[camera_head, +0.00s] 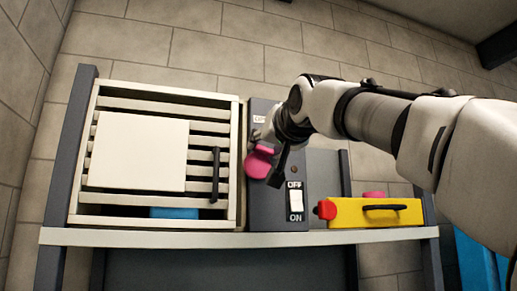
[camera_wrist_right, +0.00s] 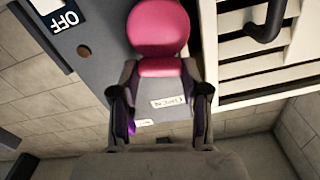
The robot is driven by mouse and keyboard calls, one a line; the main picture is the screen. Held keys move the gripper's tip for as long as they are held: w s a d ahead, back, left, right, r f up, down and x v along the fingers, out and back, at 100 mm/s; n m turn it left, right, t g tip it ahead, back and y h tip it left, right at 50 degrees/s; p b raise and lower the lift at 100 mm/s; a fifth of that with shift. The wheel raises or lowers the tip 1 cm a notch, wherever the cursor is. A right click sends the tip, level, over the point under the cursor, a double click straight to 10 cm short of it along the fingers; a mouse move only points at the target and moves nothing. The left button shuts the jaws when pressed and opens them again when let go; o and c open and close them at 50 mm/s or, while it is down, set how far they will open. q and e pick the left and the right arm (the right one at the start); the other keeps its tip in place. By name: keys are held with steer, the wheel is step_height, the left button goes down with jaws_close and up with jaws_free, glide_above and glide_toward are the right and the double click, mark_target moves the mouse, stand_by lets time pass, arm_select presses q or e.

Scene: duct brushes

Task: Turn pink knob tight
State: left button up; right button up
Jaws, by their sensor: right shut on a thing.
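The pink knob (camera_head: 259,162) sits on the dark grey control panel (camera_head: 262,213), between the slatted frame and the yellow box. My right gripper (camera_head: 268,148) comes in from the right and covers part of the knob. In the right wrist view, the knob (camera_wrist_right: 159,30) has a round end and a narrower part, and the fingers of my right gripper (camera_wrist_right: 160,75) close on that narrower part from both sides. A white OPEN label (camera_wrist_right: 169,103) is on the panel near the fingers. My left gripper is not in view.
A white slatted frame with a black handle (camera_head: 215,175) stands left of the panel. An OFF/ON switch (camera_head: 295,200) is below the knob. A yellow box (camera_head: 375,213) with a red end lies to the right. A purple bit (camera_wrist_right: 131,127) shows by one finger.

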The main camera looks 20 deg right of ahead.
steer(key=m, duration=0.7)
steer(key=shift+d+f+m, duration=0.15)
steer(key=shift+d+m, duration=0.05)
steer(key=shift+m, duration=0.1)
steer(key=m, duration=0.4)
steer(key=shift+m, duration=1.7)
steer(key=o, duration=1)
steer(key=shift+o, duration=0.7)
steer(key=shift+w, duration=0.15)
steer(key=shift+w+a+f, duration=0.1)
steer(key=shift+w+f, duration=0.05)
steer(key=shift+w, duration=0.05)
